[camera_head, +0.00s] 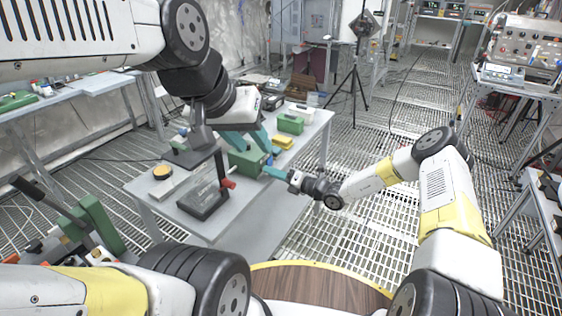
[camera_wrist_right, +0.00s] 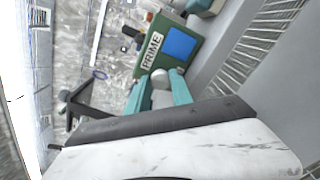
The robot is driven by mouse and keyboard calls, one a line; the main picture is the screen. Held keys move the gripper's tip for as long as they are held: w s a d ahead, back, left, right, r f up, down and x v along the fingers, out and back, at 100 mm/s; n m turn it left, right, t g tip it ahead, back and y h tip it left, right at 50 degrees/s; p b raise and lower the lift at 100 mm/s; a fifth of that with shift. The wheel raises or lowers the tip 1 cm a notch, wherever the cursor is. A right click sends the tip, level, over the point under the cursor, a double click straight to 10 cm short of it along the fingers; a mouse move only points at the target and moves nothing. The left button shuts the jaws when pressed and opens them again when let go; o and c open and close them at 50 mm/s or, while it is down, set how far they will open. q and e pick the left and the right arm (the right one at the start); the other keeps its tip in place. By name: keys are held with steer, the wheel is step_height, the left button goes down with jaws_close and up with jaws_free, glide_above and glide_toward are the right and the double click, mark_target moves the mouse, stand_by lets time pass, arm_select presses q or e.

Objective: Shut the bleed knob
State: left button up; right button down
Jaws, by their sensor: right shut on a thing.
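A green box (camera_head: 246,160) stands on the grey table, and in the right wrist view the green box (camera_wrist_right: 165,45) shows a PRIME label and a blue panel. A small grey knob (camera_wrist_right: 161,79) on its near side sits between the teal fingers of my right gripper (camera_wrist_right: 166,88). My right gripper (camera_head: 270,172) is shut on this knob, which I take to be the bleed knob; the head view hides it behind the fingers. My left gripper (camera_head: 254,142) is above the green box, with its teal fingers apart and seemingly empty.
A black base with a post and red-ended handle (camera_head: 229,184) stands in front of the box. A yellow-topped round item (camera_head: 162,172), a yellow block (camera_head: 283,142) and another green box (camera_head: 291,123) share the table (camera_head: 196,229). The grated floor on the right is open.

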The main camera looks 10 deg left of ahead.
steer(key=m, duration=1.8)
steer(key=shift+f, duration=0.2)
steer(key=shift+m, duration=0.4)
steer(key=c, duration=1.1)
jaws_free()
steer(key=v, duration=0.8)
